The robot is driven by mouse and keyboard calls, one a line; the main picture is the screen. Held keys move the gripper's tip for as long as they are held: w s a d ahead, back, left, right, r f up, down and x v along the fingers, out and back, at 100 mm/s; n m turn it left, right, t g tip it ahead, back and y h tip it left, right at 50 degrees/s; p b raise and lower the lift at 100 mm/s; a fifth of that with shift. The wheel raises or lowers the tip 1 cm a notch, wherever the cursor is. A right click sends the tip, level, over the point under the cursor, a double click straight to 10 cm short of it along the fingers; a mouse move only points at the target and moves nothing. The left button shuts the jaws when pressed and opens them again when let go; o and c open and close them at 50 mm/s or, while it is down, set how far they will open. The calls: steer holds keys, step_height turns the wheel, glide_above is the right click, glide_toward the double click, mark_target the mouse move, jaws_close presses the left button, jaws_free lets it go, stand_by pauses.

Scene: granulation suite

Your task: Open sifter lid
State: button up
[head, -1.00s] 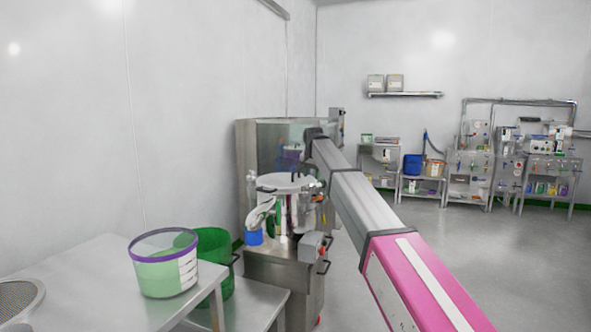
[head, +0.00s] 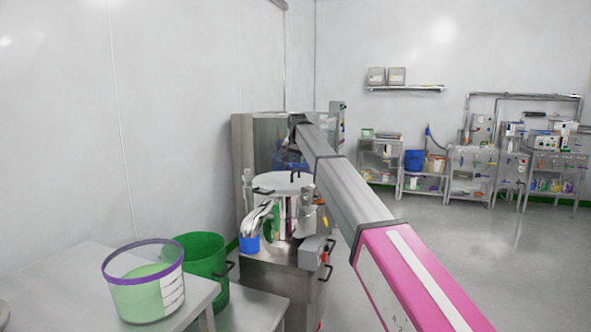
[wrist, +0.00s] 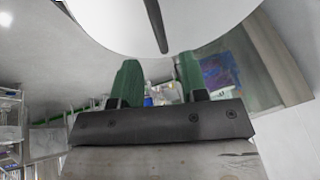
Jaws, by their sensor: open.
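The sifter (head: 286,210) is a shiny metal drum on a steel stand in the head view. Its pale round lid (head: 281,182) lies flat on top, with dark handles on it. In the wrist view the white lid (wrist: 105,22) fills the top, with a dark bar handle (wrist: 155,25) across it. My gripper (wrist: 158,72) is open, its two green fingers apart with nothing seen between them. The fingers are near the lid's edge; whether they touch it cannot be told. In the head view my arm reaches over behind the sifter and the fingers cannot be made out.
A clear purple-rimmed bucket (head: 145,293) stands on the table (head: 60,290) at the lower left. A green bin (head: 205,262) is beside it. A steel cabinet (head: 241,150) stands behind the sifter. Equipment benches line the far right; the floor (head: 450,250) is clear.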

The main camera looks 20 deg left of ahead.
mark_target(296, 171)
steer(key=shift+x, duration=2.75)
jaws_close()
